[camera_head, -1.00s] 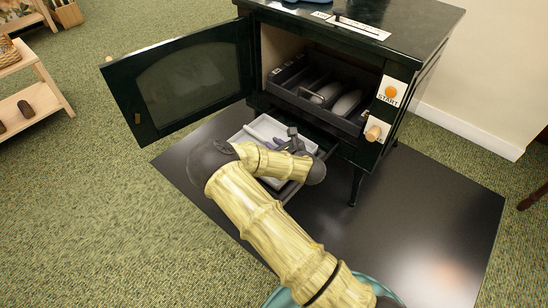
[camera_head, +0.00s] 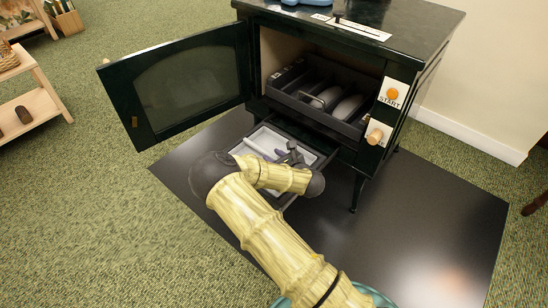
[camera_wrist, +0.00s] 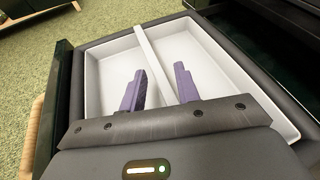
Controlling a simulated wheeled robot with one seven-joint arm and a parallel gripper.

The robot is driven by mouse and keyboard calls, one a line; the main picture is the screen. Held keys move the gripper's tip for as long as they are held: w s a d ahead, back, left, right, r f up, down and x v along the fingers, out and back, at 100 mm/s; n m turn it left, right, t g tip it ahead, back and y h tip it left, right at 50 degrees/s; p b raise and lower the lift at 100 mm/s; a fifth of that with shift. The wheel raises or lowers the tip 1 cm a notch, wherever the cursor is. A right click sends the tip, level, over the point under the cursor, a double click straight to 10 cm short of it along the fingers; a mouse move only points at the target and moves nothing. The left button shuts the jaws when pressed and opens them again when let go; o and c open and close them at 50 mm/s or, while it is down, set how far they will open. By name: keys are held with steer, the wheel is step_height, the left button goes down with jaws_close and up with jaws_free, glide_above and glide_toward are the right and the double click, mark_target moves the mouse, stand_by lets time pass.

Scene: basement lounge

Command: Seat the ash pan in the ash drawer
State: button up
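The ash pan (camera_wrist: 110,72) is a light grey, shallow tray with a pale bar (camera_wrist: 149,50) across its middle. It lies inside the dark ash drawer (camera_wrist: 232,52), which is pulled out under the stove; its rim looks roughly level with the drawer's walls. The head view shows the pan (camera_head: 262,139) in the drawer, partly hidden by my arm. My gripper (camera_wrist: 161,86) is over the pan, its purple fingers apart on either side of the bar, with gaps visible. The near part of the pan is hidden behind my gripper.
The dark green stove (camera_head: 420,35) stands on a black floor plate (camera_head: 430,215). Its door (camera_head: 190,85) hangs open to the left above the drawer. A dark grate tray (camera_head: 335,118) sits in the opening. A wooden shelf (camera_head: 45,95) stands far left.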

steer(key=shift+o, duration=0.6)
steer(key=shift+s+d+r, duration=0.1)
steer(key=shift+d+r, duration=0.05)
steer(key=p+v, duration=0.5)
steer(key=v, duration=0.6)
steer(key=shift+p, duration=0.4)
steer(key=shift+s+d, duration=0.15)
steer(key=shift+s, duration=0.15)
